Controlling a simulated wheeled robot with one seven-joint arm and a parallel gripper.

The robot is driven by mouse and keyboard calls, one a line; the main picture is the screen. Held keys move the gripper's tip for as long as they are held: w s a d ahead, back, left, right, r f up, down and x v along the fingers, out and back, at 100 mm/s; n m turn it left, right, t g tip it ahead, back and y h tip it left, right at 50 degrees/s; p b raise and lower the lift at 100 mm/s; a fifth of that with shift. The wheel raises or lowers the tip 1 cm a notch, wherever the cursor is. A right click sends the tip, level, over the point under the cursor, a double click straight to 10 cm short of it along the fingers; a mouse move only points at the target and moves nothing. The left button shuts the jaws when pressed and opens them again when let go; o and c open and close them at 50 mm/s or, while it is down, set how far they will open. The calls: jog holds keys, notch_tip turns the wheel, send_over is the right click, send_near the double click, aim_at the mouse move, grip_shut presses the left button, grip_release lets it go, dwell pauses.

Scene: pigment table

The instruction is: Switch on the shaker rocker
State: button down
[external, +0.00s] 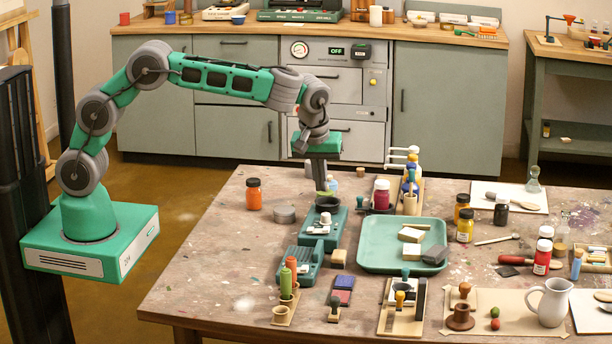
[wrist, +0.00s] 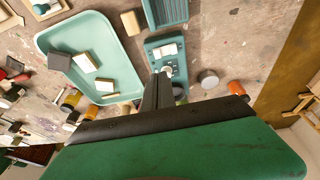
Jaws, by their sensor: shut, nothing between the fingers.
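A teal bench device (external: 318,240) with a dark round cup (external: 328,205) at its far end and small white parts on top stands left of the tray; I take it for the shaker. It also shows in the wrist view (wrist: 154,55). I cannot make out which part is its rocker or how it is set. My gripper (external: 321,188) is shut and empty, pointing down just above the cup end. In the wrist view the dark fingers (wrist: 161,76) reach the device's near edge and partly hide the cup; whether they touch is unclear.
A second teal device (external: 296,264) stands nearer the front. A teal tray (external: 372,262) with blocks lies to the right. A grey tin (external: 284,214) and an orange jar (external: 254,194) stand left. Several jars and bottles crowd behind and right. The table's left front is mostly clear.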

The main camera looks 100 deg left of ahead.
aim_at(327, 228)
jog(key=x, duration=0.6)
jog(key=d+p+x, duration=0.1)
jog(key=x, duration=0.2)
jog(key=shift+w+a+f, duration=0.15)
jog(key=shift+f, duration=0.75)
jog(key=shift+w+f+b, duration=0.25)
jog(key=shift+f+b, duration=0.45)
jog(key=shift+b, duration=0.15)
jog(key=shift+r+p, duration=0.35)
jog(key=shift+s, duration=0.1)
jog(key=shift+s+r, duration=0.25)
jog(key=shift+s, duration=0.45)
